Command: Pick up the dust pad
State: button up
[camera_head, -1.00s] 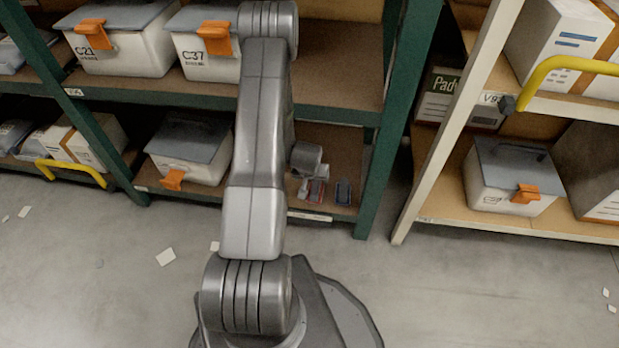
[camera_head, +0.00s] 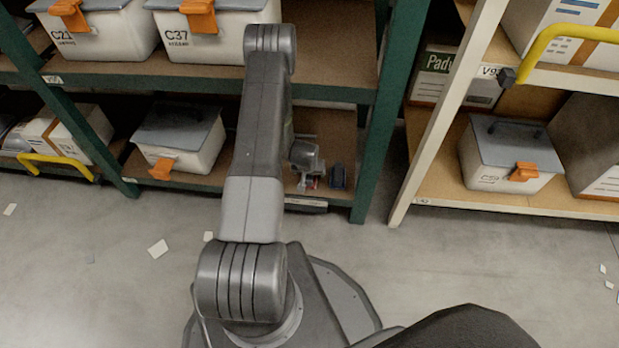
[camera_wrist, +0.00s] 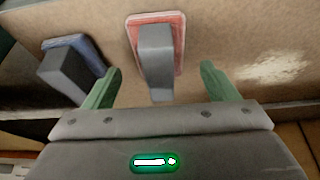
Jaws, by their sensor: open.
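In the wrist view a red pad with a grey upright handle (camera_wrist: 156,50) lies on the brown shelf board, ahead of and between my fingers. A blue pad with a dark grey handle (camera_wrist: 70,65) lies to its left, outside my left finger. I cannot tell from any label which one is the dust pad. My gripper (camera_wrist: 158,85) is open, its two green fingers apart on either side of the red pad's handle, with nothing visibly clamped. In the head view the blue pad (camera_head: 338,177) sits on the lower shelf, and the red pad is mostly hidden by my wrist.
A grey-lidded bin (camera_head: 180,140) stands left of my arm on the lower shelf. The upper shelf edge (camera_head: 335,92) and a green post (camera_head: 385,110) border the space around my arm. Paper scraps (camera_head: 158,248) lie on the otherwise clear floor.

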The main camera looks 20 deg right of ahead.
jog(key=x, duration=0.3)
jog(key=shift+s, duration=0.1)
jog(key=shift+c, duration=0.2)
jog(key=c, duration=1)
jog(key=shift+c, duration=0.2)
jog(key=shift+r, duration=0.15)
